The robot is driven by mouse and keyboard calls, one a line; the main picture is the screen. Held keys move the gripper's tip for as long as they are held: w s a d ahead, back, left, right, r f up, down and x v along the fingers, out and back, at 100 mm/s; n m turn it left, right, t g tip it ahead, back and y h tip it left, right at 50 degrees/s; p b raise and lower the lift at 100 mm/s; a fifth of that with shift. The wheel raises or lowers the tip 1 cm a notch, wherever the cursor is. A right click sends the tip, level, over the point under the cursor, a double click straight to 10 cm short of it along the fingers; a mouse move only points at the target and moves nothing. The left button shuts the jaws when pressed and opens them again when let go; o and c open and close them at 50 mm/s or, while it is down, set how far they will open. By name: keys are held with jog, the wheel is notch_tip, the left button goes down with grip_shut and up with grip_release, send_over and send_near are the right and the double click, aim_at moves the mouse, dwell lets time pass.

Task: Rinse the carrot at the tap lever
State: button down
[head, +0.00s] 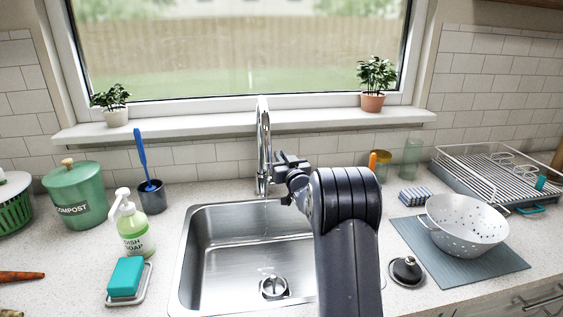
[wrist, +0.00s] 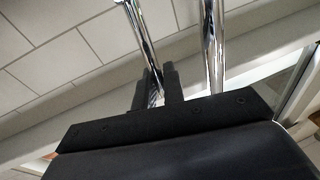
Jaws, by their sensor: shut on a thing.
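A brownish-orange carrot (head: 20,276) lies on the counter at the far left of the head view, cut off by the frame edge. The chrome tap (head: 263,140) stands behind the sink, and its upright pipe shows in the wrist view (wrist: 213,50). My gripper (head: 282,160) is beside the tap, on its right. In the wrist view its fingers (wrist: 155,85) are closed around a thin chrome rod, which looks like the tap lever (wrist: 140,35). The lever is mostly hidden in the head view. I cannot tell whether water runs.
The steel sink (head: 195,240) is in front of the tap. A soap bottle (head: 132,230), a teal sponge (head: 126,277) and a compost bin (head: 75,195) stand left. A colander (head: 465,225) on a grey mat and a dish rack (head: 490,175) are right. My arm hides part of the counter.

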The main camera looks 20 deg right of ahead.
jog(key=c, duration=1.6)
grip_release()
jog(key=shift+s, duration=0.1)
jog(key=s+f+b, duration=0.1)
jog(key=s+b, duration=0.1)
jog(key=s, duration=0.8)
jog(key=shift+s+f, duration=0.2)
jog(key=shift+s, duration=0.05)
jog(key=w, duration=0.3)
jog(key=w+r+p, duration=0.1)
jog(key=w, duration=0.3)
jog(key=w+p, duration=0.1)
jog(key=w, duration=0.3)
jog(key=shift+r, duration=0.25)
jog(key=shift+s, duration=0.1)
jog(key=shift+f, duration=0.1)
